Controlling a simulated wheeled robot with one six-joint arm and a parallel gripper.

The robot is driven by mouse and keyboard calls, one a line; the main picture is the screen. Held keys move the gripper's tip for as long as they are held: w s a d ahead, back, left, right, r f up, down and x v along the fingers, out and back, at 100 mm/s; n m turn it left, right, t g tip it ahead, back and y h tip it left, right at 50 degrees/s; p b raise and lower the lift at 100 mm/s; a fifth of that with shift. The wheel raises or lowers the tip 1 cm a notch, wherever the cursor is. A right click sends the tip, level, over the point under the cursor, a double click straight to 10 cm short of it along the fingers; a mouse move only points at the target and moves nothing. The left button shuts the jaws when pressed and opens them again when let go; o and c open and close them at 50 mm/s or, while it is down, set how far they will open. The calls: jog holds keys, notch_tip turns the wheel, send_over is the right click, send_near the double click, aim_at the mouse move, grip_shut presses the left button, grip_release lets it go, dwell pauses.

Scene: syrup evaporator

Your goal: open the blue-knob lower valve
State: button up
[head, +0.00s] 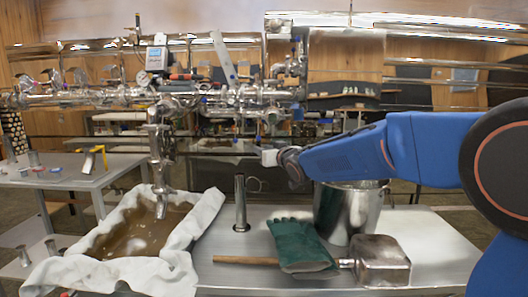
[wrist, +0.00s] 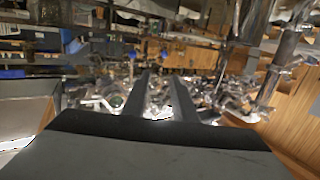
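Small blue valve parts hang under the shiny evaporator piping in the head view, one blue knob (head: 258,137) just above my gripper (head: 264,156) and another blue part (head: 235,130) a little to the left. I cannot tell for sure which is the lower valve's knob. In the wrist view a small blue knob (wrist: 132,55) shows beyond the left fingertip, and another blue spot (wrist: 164,53) shows between the fingers. My gripper (wrist: 161,85) also shows there with its two fingers apart and nothing visible held between them. No contact with a knob is visible.
Metal piping (head: 185,95) crosses above and behind my gripper. Below, the steel table (head: 420,240) carries a cloth-lined tray (head: 190,265) of brown liquid, an upright metal tube (head: 240,205), green gloves (head: 297,245), a steel pot (head: 343,212) and a long-handled scoop (head: 382,262).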

jog(key=shift+w, duration=0.15)
grip_shut()
jog(key=w+d+r+m+h, duration=0.1)
jog(key=w+d+m+h, duration=0.25)
jog(key=w+m, duration=0.4)
jog(key=w+a+r+m+g+y, duration=0.3)
jog(key=a+r+m, duration=0.1)
jog(key=a+m, duration=0.1)
jog(key=s+a+x, duration=0.1)
jog(key=a+x, duration=0.1)
jog(key=x, duration=1)
jog(key=shift+f, duration=0.5)
